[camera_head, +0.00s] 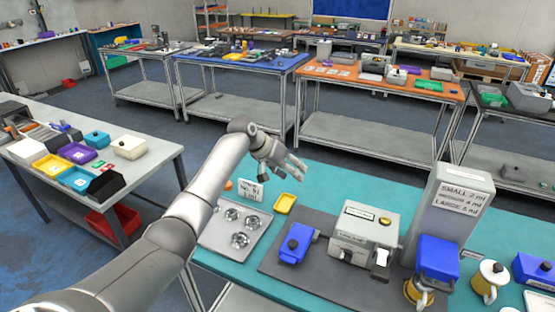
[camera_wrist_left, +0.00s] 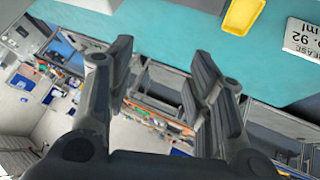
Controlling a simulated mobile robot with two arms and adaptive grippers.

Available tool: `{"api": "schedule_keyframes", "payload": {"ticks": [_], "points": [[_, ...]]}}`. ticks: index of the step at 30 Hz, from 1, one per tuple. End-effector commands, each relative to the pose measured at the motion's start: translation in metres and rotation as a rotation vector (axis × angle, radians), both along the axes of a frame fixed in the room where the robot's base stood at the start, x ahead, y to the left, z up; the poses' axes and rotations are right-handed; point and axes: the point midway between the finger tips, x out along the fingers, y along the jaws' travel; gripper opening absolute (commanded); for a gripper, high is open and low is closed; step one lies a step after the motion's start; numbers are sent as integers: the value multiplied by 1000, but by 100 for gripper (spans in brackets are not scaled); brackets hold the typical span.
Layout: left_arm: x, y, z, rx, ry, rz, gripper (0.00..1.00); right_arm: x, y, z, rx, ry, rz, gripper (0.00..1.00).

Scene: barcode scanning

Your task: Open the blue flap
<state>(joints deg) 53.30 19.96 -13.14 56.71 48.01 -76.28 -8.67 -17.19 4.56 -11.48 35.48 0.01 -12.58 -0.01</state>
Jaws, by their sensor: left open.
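Several blue parts stand on the teal bench, and I cannot tell for certain which is the blue flap. A blue block with a dark knob (camera_head: 295,244) is on the dark mat, left of a grey machine (camera_head: 362,235). A larger blue part (camera_head: 437,255) is at the front of the tall grey dispenser (camera_head: 458,200). Another blue box (camera_head: 534,269) is at the right edge. My left gripper (camera_head: 297,168) is open and empty, above the back edge of the bench, apart from all of these. It also shows open in the left wrist view (camera_wrist_left: 160,65). My right gripper is not in view.
A metal tray (camera_head: 219,245) with round parts, a small sign (camera_head: 251,191) and a yellow dish (camera_head: 285,203) are at the bench's left. A white-and-yellow jug (camera_head: 490,281) stands near the dispenser. The teal surface behind the grey machine is clear.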

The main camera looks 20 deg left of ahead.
Motion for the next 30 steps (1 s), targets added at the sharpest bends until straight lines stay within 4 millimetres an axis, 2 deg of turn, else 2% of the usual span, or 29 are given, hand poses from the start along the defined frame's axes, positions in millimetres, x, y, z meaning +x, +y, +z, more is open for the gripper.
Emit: {"api": "schedule_keyframes", "payload": {"ticks": [9, 15, 30], "points": [[-31, 26, 48, 2, -2, 1, 48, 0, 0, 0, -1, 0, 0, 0], [-42, 34, 66, 1, -1, 1, 48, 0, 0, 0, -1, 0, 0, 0], [-45, 36, 70, 0, 0, 0, 48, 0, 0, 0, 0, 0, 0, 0]]}}
